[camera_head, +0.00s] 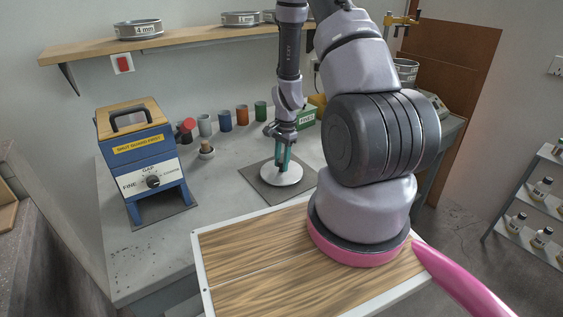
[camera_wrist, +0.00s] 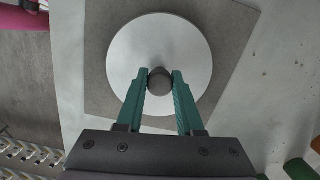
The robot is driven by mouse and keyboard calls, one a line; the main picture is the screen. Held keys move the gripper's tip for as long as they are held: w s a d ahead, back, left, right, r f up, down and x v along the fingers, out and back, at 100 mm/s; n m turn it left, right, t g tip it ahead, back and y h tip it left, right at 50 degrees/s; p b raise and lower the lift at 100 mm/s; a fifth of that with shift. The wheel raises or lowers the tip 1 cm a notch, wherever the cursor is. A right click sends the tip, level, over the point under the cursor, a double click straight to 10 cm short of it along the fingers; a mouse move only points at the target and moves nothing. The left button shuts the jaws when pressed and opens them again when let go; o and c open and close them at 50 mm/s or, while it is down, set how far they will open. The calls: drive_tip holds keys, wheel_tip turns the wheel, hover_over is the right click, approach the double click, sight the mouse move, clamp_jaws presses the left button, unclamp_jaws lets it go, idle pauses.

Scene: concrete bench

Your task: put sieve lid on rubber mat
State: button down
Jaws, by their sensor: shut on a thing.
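The sieve lid (camera_head: 286,180) is a round, pale metal disc with a dark knob in its middle. It lies over the dark grey rubber mat (camera_head: 255,187) on the bench; I cannot tell whether it touches the mat or is just above it. In the wrist view the lid (camera_wrist: 190,42) lies within the mat (camera_wrist: 230,25), toward the mat's middle. My gripper (camera_head: 284,163) points down from above the lid. Its green fingers (camera_wrist: 160,78) are shut on the lid's dark knob, whose top shows between the fingertips.
A blue machine (camera_head: 145,150) with a wooden top stands on the bench at left. Bare concrete bench (camera_head: 150,240) lies left of the mat.

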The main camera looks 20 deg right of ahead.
drive_tip(key=c, duration=0.5)
unclamp_jaws()
drive_tip(key=shift+f, duration=0.1)
drive_tip(key=shift+c, duration=0.2)
drive_tip(key=s+a+r+n+t, duration=0.2)
drive_tip(key=r, duration=1.5)
drive_tip(key=s+a+r+n+t, duration=0.2)
drive_tip(key=r+n, duration=0.1)
drive_tip(key=r, duration=1.4)
drive_tip(key=s+a+r+n+t, duration=0.3)
drive_tip(key=s+r+n, duration=0.2)
drive_tip(key=s+r, duration=0.7)
drive_tip(key=shift+s+a+r+t+y, duration=0.15)
drive_tip(key=shift+s+r+t+y, duration=0.2)
drive_tip(key=shift+s, duration=0.6)
